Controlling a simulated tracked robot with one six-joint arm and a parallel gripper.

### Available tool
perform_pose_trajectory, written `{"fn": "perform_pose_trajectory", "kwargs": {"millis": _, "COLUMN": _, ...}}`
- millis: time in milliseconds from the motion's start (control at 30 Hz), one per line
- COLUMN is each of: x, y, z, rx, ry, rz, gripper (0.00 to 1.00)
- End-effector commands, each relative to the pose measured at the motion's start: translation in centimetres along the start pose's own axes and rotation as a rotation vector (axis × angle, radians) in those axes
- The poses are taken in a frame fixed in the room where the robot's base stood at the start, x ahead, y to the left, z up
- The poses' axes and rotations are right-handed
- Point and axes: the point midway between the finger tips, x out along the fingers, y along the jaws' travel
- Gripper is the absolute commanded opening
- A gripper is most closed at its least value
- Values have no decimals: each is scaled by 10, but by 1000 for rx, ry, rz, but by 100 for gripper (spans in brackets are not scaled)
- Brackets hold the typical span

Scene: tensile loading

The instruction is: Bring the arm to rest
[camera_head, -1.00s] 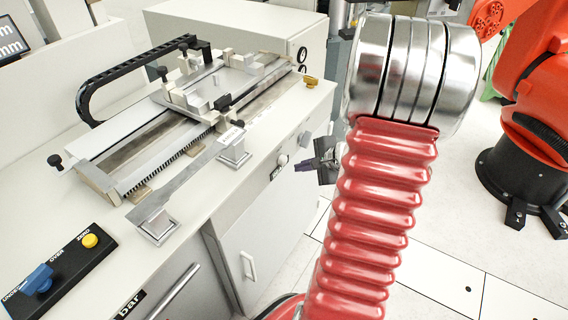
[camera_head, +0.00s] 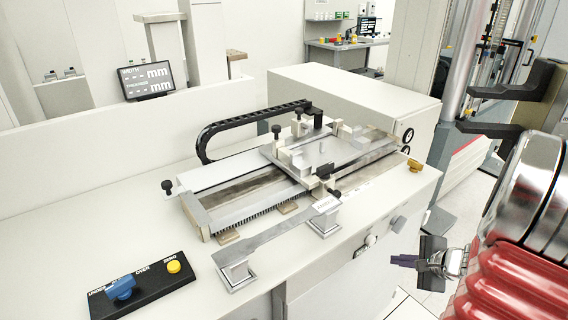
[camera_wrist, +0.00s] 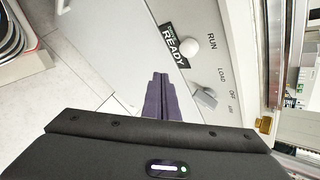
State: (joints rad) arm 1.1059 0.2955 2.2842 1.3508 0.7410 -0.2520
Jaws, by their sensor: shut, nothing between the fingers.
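My gripper (camera_head: 403,260) is at the lower right in the head view, in front of the white bench's front panel and apart from it. Its dark purple fingers are together and empty. In the wrist view the closed fingers (camera_wrist: 163,92) point toward the panel with a READY label (camera_wrist: 173,46) and a white knob (camera_wrist: 191,46). My red ribbed arm with silver rings is bent at the right edge of the head view. Most of the arm is out of frame.
A flat metal specimen (camera_head: 277,239) rests across two supports on the bench (camera_head: 120,215). Behind it stands a measuring fixture (camera_head: 322,154). A button box (camera_head: 146,288) is at lower left. Black machine jaws (camera_head: 500,127) stand above my arm. Floor (camera_head: 440,290) shows near my gripper.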

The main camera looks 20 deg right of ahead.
Motion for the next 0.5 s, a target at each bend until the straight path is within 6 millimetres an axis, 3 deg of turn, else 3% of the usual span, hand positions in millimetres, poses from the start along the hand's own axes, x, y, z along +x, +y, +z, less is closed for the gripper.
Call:
{"fn": "perform_pose_trajectory", "kwargs": {"millis": 233, "x": 0, "y": 6, "z": 4, "rx": 3, "ry": -17, "rz": 24, "gripper": 0}}
{"fn": "perform_pose_trajectory", "kwargs": {"millis": 500, "x": -11, "y": 45, "z": 32, "rx": -122, "ry": -83, "rz": 173, "gripper": 0}}
